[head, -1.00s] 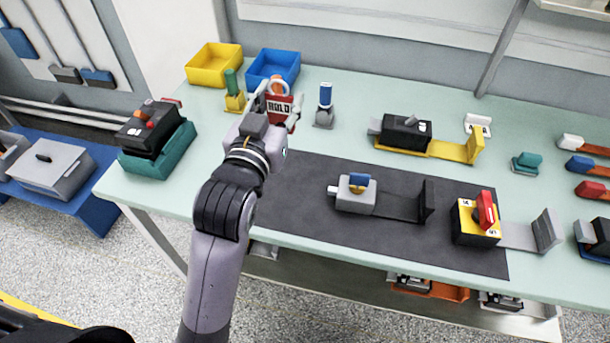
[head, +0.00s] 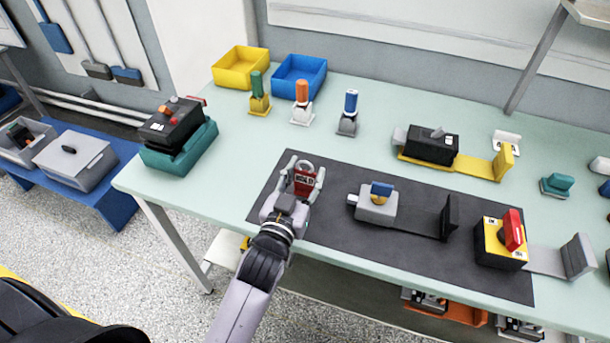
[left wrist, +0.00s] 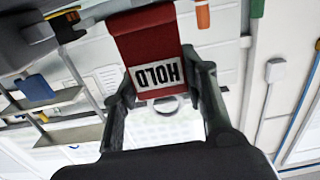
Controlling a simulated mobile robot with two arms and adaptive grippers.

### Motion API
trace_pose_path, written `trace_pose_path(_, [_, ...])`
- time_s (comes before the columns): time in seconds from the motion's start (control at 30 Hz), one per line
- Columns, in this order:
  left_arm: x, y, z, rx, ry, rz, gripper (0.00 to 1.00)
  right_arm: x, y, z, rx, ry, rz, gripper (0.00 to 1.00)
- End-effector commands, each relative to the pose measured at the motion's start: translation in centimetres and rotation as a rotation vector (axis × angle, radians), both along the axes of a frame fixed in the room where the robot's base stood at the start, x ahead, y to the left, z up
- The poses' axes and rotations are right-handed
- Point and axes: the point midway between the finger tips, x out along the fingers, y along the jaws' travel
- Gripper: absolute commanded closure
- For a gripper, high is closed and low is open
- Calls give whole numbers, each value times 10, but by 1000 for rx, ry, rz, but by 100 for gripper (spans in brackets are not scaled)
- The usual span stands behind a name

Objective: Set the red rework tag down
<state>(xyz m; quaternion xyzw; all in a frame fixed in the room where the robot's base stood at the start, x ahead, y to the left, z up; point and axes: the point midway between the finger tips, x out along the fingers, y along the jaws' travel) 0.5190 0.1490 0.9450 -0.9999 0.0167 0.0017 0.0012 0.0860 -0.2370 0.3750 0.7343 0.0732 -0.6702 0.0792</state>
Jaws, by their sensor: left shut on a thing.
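The red tag (head: 304,184) has a pale label and a pale ring at its top in the head view. It stands roughly upright between the fingers of my left gripper (head: 303,178), which is shut on it. Both are over the left end of the dark mat (head: 400,262); I cannot tell whether the tag touches the mat. In the left wrist view the tag (left wrist: 148,42) is between the fingertips, its HOLD label upside down. My right gripper is not in view.
On the mat, right of the tag, are a grey switch block (head: 377,207) and a yellow block with a red lever (head: 500,243). A black box in a teal cradle (head: 180,150) stands left. Behind are marker-like tools (head: 301,103) and bins (head: 299,78). Table between is clear.

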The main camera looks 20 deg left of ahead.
Motion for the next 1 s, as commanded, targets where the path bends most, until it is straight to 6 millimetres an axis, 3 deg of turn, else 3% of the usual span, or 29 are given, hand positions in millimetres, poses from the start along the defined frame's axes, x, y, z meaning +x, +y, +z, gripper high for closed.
trace_pose_path(0.77, [0,0,-18,-2,10,0,88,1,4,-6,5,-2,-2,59])
trace_pose_path(0.8, [-1,0,-19,-2,11,0,59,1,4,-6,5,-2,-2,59])
trace_pose_path(1.0, [-1,0,-21,-2,16,0,46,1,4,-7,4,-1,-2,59])
